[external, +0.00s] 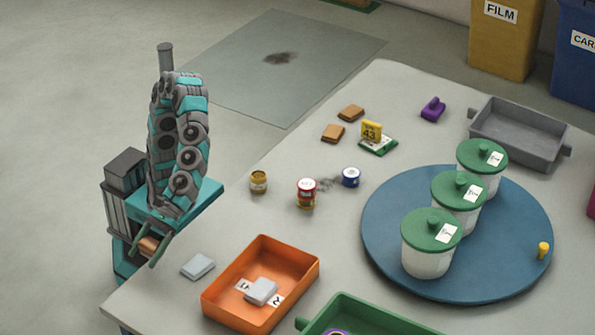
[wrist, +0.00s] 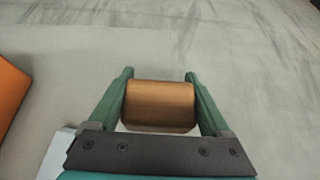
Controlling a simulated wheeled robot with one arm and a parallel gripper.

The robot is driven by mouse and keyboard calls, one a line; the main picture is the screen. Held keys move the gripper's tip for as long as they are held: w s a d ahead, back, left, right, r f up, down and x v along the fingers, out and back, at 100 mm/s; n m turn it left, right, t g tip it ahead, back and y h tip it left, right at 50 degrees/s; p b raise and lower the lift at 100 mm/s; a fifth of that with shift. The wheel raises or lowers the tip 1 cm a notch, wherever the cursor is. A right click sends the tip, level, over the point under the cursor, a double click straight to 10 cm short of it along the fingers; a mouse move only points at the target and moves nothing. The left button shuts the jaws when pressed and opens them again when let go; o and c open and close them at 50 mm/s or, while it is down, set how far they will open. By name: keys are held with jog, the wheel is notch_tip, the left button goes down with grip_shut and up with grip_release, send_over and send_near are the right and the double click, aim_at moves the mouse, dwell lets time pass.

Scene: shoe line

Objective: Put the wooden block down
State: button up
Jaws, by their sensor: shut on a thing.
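The wooden block (wrist: 160,104) is brown with rounded edges. In the wrist view it sits between the two green fingers of my gripper (wrist: 160,88), which is shut on it. In the external view the block (external: 149,246) shows partly behind a finger of my gripper (external: 150,248), near the table's left edge. I cannot tell how high it is held. Two similar brown blocks lie on the table (external: 225,215), one at the back (external: 351,113) and one just in front of it (external: 333,133).
A pale grey block (external: 198,266) lies beside the gripper, left of an orange tray (external: 290,249) holding pale pieces. Small cans (external: 306,193) stand mid-table. A blue round board (external: 385,240) bears three green-lidded tubs. A grey tray (external: 520,150) stands at the back right.

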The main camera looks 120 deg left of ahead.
send_over(144, 295)
jog(key=shift+d+f, duration=0.1)
jog(key=shift+f, duration=0.25)
jog(key=shift+f+b, duration=0.65)
jog(key=shift+f, duration=1.05)
jog(key=shift+f, duration=0.1)
jog(key=o, duration=1.2)
jog(key=shift+f, duration=0.1)
jog(key=shift+a+r, duration=0.2)
jog(key=shift+r, duration=0.1)
jog(key=p+v, duration=0.1)
jog(key=v, duration=1)
jog(key=shift+s+a+r, duration=0.1)
jog(key=shift+a, duration=0.25)
